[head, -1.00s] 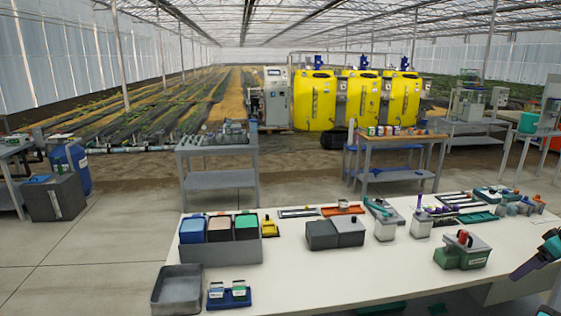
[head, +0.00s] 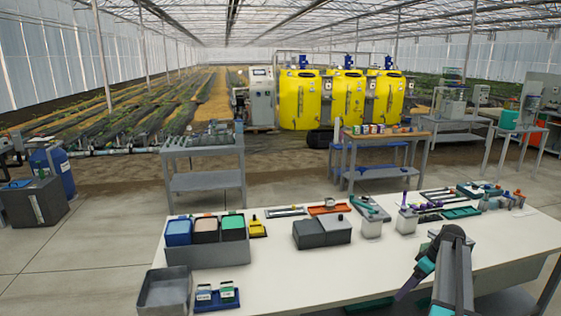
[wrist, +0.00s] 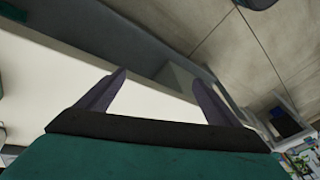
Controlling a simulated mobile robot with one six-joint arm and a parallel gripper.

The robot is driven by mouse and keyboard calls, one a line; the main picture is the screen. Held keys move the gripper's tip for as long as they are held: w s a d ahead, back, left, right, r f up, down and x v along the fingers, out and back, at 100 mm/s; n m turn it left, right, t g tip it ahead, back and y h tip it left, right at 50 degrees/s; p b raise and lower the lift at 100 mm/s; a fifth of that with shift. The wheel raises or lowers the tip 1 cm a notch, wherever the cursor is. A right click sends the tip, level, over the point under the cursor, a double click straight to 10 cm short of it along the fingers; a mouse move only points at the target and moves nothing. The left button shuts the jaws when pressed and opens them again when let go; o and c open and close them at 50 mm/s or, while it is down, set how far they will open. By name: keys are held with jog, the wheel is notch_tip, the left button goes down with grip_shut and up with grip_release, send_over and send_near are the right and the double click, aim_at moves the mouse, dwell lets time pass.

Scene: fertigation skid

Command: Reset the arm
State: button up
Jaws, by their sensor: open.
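My gripper (wrist: 160,88) is open in the wrist view, with two dark purple fingers spread apart and nothing between them. Beyond the fingers are a white surface and the concrete floor. In the head view my gripper (head: 408,284) hangs low at the right, over the front part of the white table (head: 330,275). My grey arm links rise beside it and hide part of the table.
A grey bin (head: 205,252) with coloured compartments, an empty grey tray (head: 165,291) and a blue holder (head: 218,299) stand at the left. A dark grey box (head: 322,233) stands farther back. The middle front of the table is clear.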

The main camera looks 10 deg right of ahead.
jog(key=s+a+f+n+g, duration=0.1)
jog(key=s+a+f+g, duration=0.25)
jog(key=a+f, duration=1.05)
jog(key=s+a+f+n+g, duration=0.15)
jog(key=s+a+f, duration=0.25)
jog(key=a+f, duration=1)
jog(key=s+a+f+g+h, duration=0.1)
jog(key=s+a+f+g, duration=0.25)
jog(key=s+a, duration=1.1)
jog(key=s+f+m+h, duration=0.3)
jog(key=s+m, duration=0.5)
jog(key=s, duration=0.4)
jog(key=shift+s+a+f+t, duration=0.25)
jog(key=shift+s+f+t, duration=0.1)
jog(key=shift+s+f, duration=0.05)
